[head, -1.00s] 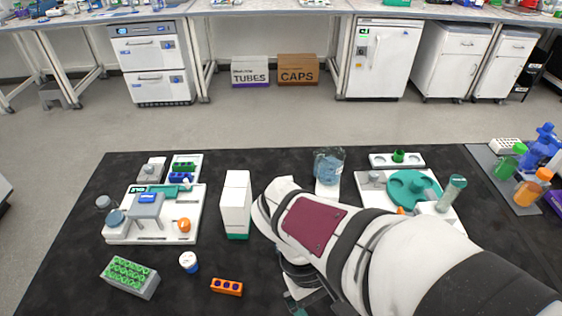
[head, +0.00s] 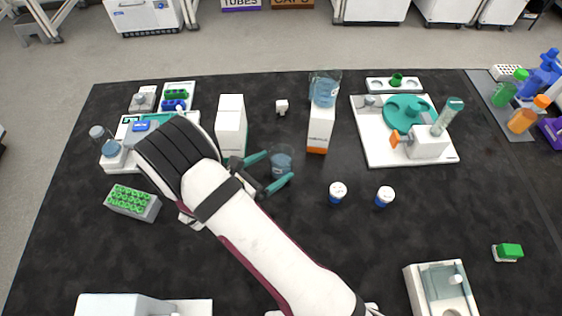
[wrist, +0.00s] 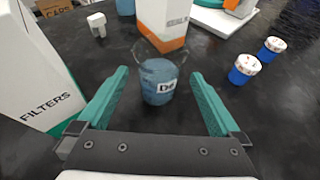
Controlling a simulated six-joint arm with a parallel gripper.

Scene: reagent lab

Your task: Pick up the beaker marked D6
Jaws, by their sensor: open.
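The beaker marked D6 (wrist: 158,82) stands upright on the black bench, a clear glass with blue-grey liquid and a white label facing my wrist camera. It also shows in the head view (head: 281,160). My gripper (head: 273,172) is open, with its two teal fingers on either side of the beaker. In the wrist view my gripper (wrist: 157,95) shows dark gaps between the fingers and the glass, so the beaker is not gripped. Another beaker with blue liquid (head: 325,88) stands at the top of a white and orange box; its label is not readable.
A white FILTERS box (head: 231,124) stands close left of my gripper. The white and orange box (head: 319,128) stands behind the beaker. Two blue-and-white capped jars (head: 338,193) (head: 385,196) stand to the right. A green tube rack (head: 133,201) lies left.

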